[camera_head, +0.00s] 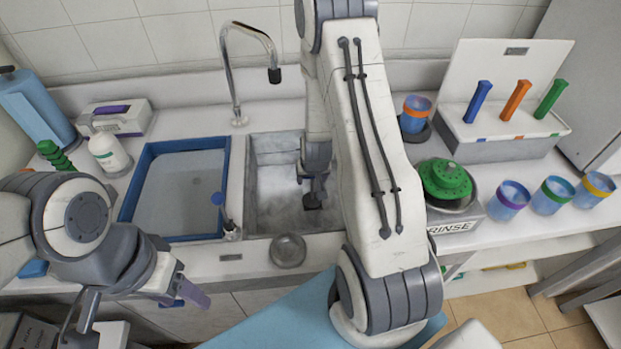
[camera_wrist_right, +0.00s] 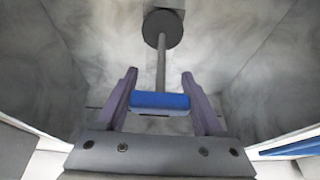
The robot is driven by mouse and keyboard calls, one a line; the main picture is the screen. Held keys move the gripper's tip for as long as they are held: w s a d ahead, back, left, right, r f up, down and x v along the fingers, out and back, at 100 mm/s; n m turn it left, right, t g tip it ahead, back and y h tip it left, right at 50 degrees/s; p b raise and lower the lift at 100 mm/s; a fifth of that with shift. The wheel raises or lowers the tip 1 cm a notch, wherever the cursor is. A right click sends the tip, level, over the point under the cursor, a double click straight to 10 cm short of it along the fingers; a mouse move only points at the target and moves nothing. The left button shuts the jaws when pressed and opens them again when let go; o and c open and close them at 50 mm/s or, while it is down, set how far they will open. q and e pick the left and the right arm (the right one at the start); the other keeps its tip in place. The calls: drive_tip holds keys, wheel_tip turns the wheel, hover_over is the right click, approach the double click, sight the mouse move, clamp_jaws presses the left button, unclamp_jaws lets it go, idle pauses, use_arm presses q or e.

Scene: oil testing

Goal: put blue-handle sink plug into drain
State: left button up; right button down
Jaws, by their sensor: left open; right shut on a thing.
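The sink plug has a blue handle (camera_wrist_right: 160,101), a grey stem and a dark round stopper (camera_wrist_right: 162,28), seen in the right wrist view. My right gripper (camera_wrist_right: 160,98) is shut on the blue handle, one purple finger on each side. In the head view this gripper (camera_head: 314,188) reaches down into the grey sink basin (camera_head: 270,205), and the dark stopper (camera_head: 313,202) shows below it near the basin floor. The drain is not clearly visible, and I cannot tell whether the stopper touches it. My left gripper (camera_head: 185,292) is open and empty in front of the counter.
A faucet (camera_head: 232,75) arches behind the basin. The rinse container (camera_head: 455,215) with a green lid and several cups (camera_head: 553,196) stand right.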

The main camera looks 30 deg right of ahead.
use_arm(q)
drive_tip(key=shift+f, duration=0.2)
use_arm(e)
drive_tip(key=shift+f, duration=0.2)
unclamp_jaws()
